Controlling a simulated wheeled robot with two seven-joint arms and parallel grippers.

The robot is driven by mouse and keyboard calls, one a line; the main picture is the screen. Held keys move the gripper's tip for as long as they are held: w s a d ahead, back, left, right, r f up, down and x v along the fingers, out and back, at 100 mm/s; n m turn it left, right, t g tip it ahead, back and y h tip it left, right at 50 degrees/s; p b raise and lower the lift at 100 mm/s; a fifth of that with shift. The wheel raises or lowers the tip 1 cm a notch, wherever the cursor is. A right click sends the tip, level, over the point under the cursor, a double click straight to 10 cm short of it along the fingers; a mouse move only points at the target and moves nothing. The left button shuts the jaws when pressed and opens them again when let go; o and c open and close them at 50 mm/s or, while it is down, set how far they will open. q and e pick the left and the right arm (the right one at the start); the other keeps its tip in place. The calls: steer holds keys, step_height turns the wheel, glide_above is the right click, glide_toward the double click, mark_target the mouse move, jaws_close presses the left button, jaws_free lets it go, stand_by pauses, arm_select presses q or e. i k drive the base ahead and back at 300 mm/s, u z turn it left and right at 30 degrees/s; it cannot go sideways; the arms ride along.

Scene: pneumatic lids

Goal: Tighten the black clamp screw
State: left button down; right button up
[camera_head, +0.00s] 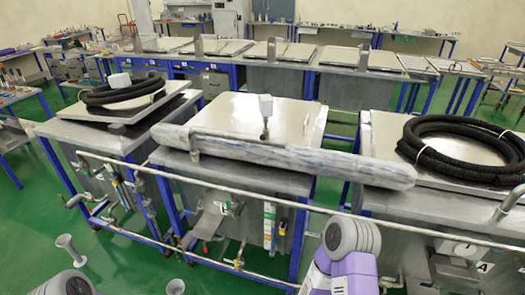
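I cannot make out a black clamp screw in this view; it may be hidden or too small to tell. The middle tank has a flat metal lid (235,110). A long roll wrapped in clear plastic (330,163) lies across the front of the middle tank and reaches toward the right tank. Neither of my grippers is in view. A purple and grey link of my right arm shows at the bottom right, and a grey part of mine shows at the bottom left.
Black hose coils lie on the left tank (122,92) and the right tank (460,145). A metal pipe rail (250,196) runs along the tank fronts, with valves and fittings below. More metal-topped benches (275,52) stand behind.

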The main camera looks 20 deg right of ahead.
mark_target(262, 137)
steer(key=u, duration=1)
steer(key=i, duration=0.85)
steer(key=z, duration=0.45)
